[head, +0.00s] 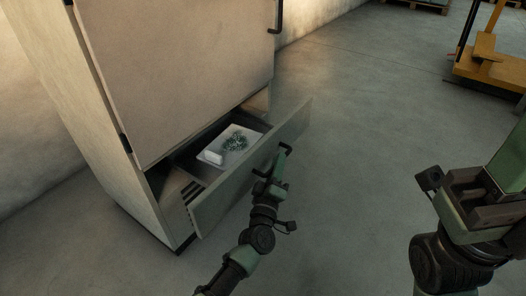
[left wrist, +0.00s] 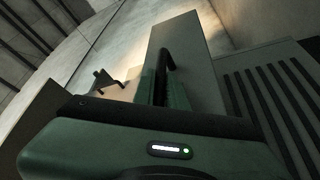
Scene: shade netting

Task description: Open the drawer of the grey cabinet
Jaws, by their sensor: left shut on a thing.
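The grey cabinet (head: 180,75) stands at the left in the head view. Its bottom drawer (head: 215,203) is pulled part way out. Inside the drawer lie a white sheet or tray with a dark green bundle (head: 236,141) and a small white block (head: 213,157). My left gripper (head: 279,165) is at the drawer front, shut on the dark drawer handle (head: 285,149). The handle also shows in the left wrist view (left wrist: 168,62), rising between the fingers.
The cabinet's upper door (head: 190,60) is closed above the drawer and has a dark handle (head: 277,18). A yellow wheeled frame (head: 490,65) stands at the upper right, with a pallet (head: 415,4) at the back. The concrete floor (head: 345,100) in between is clear.

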